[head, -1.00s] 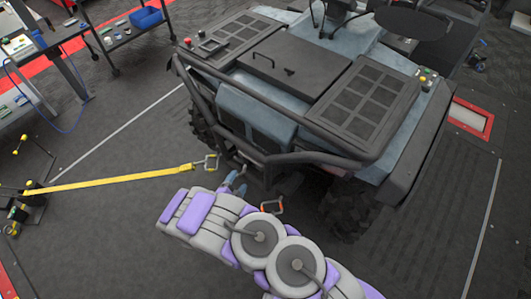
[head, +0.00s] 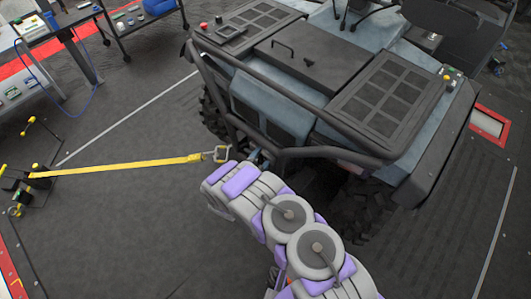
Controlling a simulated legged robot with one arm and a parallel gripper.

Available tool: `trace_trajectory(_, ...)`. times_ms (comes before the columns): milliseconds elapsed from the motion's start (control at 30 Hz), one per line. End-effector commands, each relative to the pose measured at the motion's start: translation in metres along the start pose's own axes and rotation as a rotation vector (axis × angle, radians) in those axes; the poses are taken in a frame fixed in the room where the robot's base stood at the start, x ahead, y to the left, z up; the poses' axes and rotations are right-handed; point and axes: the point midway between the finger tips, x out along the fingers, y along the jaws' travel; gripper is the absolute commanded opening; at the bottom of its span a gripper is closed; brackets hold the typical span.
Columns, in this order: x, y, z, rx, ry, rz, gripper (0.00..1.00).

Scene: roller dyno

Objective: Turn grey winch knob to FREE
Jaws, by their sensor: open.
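My gripper (head: 258,160) is mostly hidden behind my grey and purple arm. Only its blue-grey end shows, in front of the vehicle's front bumper. I cannot see anything held in it. The grey winch knob cannot be made out; my arm and the bumper cover much of the vehicle's lower front. The vehicle (head: 270,85) is pale blue and dark grey, with a black tube bumper (head: 285,153). Whether my gripper touches anything there cannot be told.
A yellow strap (head: 115,168) runs from a floor anchor (head: 22,182) at the left to a metal hook (head: 217,154) just left of my gripper. A workbench (head: 45,45) and a cart (head: 140,25) stand at the upper left.

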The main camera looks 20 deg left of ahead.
Motion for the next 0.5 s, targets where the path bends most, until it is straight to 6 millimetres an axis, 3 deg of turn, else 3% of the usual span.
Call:
trace_trajectory(200, 0.035, 0.002, -0.004, 0.009, 0.000, 0.002, 0.68)
trace_trajectory(500, 0.049, 0.000, 0.000, 0.001, -0.001, 0.000, 0.68)
